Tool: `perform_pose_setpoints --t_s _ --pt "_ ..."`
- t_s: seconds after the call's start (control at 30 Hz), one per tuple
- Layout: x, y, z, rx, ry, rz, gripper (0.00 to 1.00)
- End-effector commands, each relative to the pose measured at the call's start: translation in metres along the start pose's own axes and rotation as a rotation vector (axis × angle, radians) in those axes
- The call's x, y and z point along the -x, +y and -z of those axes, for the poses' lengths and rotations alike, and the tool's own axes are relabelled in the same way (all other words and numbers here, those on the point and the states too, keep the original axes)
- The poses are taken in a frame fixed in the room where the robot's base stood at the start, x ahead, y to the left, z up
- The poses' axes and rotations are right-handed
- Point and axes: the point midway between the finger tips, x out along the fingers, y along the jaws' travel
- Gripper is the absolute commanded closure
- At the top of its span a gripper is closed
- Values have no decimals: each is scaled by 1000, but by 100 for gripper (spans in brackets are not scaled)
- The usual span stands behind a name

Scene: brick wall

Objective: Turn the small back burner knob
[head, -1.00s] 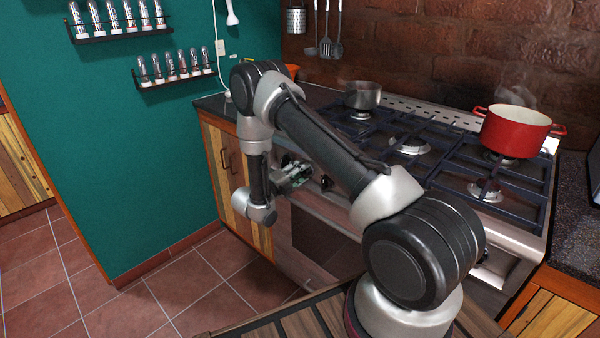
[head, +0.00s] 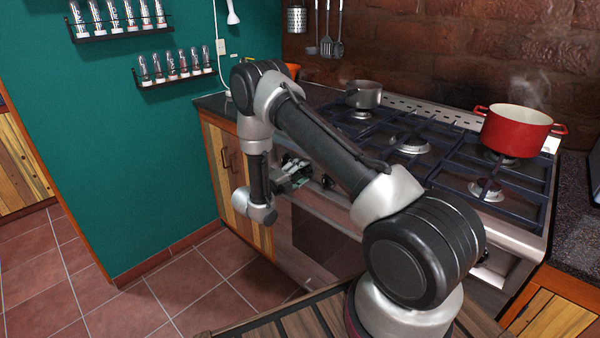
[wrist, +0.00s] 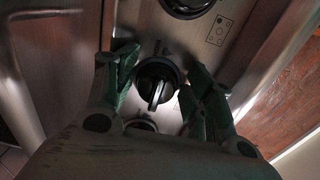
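In the wrist view a dark round knob (wrist: 158,84) with a raised light grip bar sits on the stove's metal front panel. My gripper (wrist: 163,77) has its green-padded fingers spread, one on each side of this knob. I see gaps between the fingers and the knob. A second knob (wrist: 187,6) shows at the top edge of the wrist view, and part of another round piece (wrist: 143,125) shows below. In the head view my gripper (head: 295,173) is at the left end of the stove front. A dark knob (head: 327,182) shows beside it; my arm hides others.
The stove top carries dark grates (head: 450,150), a grey pot (head: 363,95) at the back left and a steaming red pot (head: 517,132) at the back right. A wooden cabinet (head: 225,165) stands left of the stove. The tiled floor (head: 170,290) at left is clear.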

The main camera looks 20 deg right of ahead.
Motion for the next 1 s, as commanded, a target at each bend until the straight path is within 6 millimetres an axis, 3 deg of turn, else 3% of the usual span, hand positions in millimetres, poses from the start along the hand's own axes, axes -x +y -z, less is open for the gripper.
perform_pose_setpoints --t_s 0.27,0.7,1.0 --pt "8 1 0 2 -1 -1 45" --pt "72 0 -1 0 -2 0 45" --pt "80 0 0 0 1 0 45"
